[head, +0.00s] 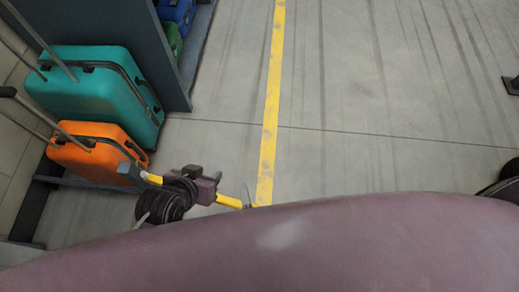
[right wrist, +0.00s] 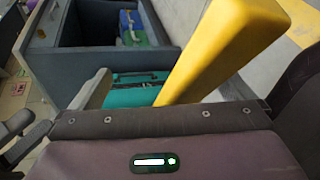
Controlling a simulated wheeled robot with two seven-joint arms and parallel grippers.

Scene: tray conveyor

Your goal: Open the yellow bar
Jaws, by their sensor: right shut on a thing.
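The yellow bar (head: 229,201) shows at the lower middle left of the head view, running on both sides of my right gripper (head: 205,187), with grey pieces at its ends. The right gripper is shut on the bar and covers its middle. In the right wrist view the yellow bar (right wrist: 228,45) is close and slants from the jaws up to the right. My left gripper is not recognisable in either view.
A teal suitcase (head: 95,95) and an orange suitcase (head: 85,155) stand at the left, near the bar. A dark grey panel (head: 125,45) rises behind them. A yellow floor line (head: 271,100) crosses open grey floor.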

